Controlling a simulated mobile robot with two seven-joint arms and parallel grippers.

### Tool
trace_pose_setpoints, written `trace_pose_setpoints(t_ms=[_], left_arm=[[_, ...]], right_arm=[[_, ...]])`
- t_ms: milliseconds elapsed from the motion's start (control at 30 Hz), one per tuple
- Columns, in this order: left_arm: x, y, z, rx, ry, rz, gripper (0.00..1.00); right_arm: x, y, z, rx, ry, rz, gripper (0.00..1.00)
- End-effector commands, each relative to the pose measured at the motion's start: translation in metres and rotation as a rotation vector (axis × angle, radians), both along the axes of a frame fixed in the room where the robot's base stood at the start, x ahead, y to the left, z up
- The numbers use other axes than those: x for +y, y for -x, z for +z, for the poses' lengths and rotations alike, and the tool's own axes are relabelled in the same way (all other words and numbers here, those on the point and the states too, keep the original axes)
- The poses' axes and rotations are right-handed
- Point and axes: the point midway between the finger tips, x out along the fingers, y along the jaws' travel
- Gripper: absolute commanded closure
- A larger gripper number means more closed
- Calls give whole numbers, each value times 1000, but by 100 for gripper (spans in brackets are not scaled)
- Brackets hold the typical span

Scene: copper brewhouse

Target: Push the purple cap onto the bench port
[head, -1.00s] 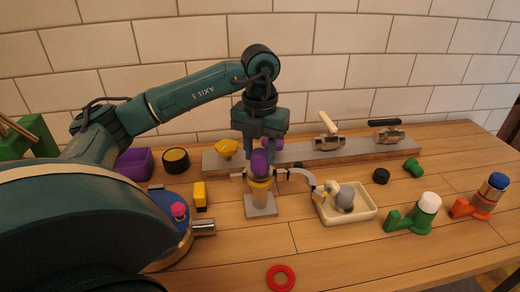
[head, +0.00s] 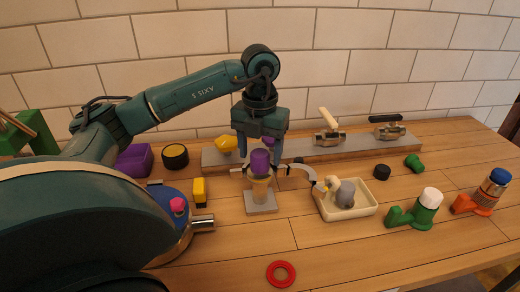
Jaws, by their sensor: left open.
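The purple cap (head: 260,162) stands upright on top of the bench port (head: 260,190), a tan post on a square grey base plate. The cap looks seated on the port, but I cannot tell how far it is pushed down. My left gripper (head: 261,154) points straight down from above. It is open, with one finger on each side of the cap and visible gaps between. My right gripper does not show.
A curved metal clamp (head: 296,168) reaches right from the port towards a cream tray (head: 352,210) with a grey piece. A rail with valves (head: 355,148) stands behind. A red ring (head: 281,274) lies in front on fairly clear bench.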

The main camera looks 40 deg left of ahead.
Motion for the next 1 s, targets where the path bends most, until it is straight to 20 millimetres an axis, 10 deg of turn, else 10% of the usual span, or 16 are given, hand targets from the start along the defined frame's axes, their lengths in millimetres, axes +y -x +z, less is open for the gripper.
trace_pose_setpoints(t_ms=[1000], left_arm=[[0,0,50,1,0,0,38]], right_arm=[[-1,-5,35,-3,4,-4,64]])
